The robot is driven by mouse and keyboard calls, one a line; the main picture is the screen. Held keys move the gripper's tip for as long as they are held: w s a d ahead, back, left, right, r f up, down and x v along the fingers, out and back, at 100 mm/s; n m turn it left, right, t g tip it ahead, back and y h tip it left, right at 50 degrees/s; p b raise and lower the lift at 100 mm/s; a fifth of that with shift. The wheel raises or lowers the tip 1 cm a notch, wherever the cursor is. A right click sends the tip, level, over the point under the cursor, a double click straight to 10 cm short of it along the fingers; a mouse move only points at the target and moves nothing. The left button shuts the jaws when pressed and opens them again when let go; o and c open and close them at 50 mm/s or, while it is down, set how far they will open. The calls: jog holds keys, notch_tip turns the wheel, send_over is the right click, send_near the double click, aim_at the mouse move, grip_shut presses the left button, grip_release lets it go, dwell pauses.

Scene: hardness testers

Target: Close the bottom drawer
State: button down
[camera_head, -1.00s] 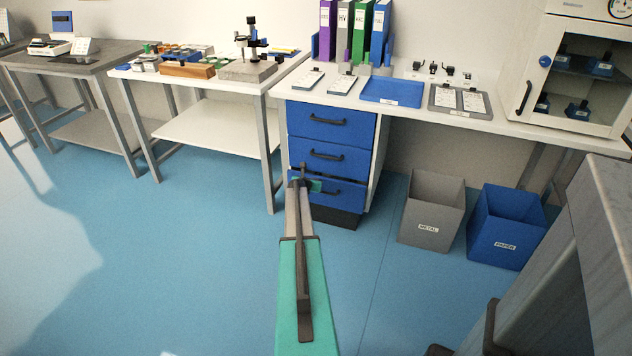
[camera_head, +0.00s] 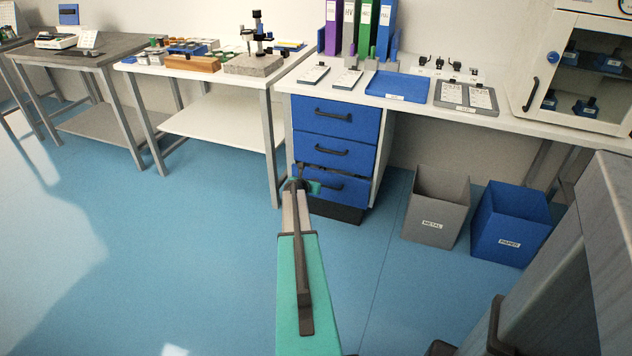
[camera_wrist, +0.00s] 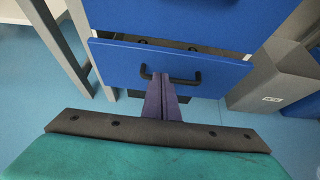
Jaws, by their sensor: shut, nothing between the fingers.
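The bottom drawer (camera_head: 352,189) of the blue drawer unit is partly open, the lowest of three. In the wrist view its blue front (camera_wrist: 215,75) stands out from the unit, with a dark gap along its top edge. Its black handle (camera_wrist: 196,79) runs across the front. My gripper (camera_wrist: 162,77) is shut and empty, its fingertips at the middle of the handle. I cannot tell whether they touch the drawer front. In the head view my gripper (camera_head: 300,184) covers the drawer's left part.
The middle drawer (camera_head: 335,151) and top drawer (camera_head: 336,119) look shut. A grey metal bin (camera_head: 436,210) and a blue paper bin (camera_head: 510,225) stand right of the unit. A white table (camera_head: 222,128) with grey legs stands to the left. The floor in front is clear.

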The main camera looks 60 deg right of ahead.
jog(key=shift+v, duration=2.65)
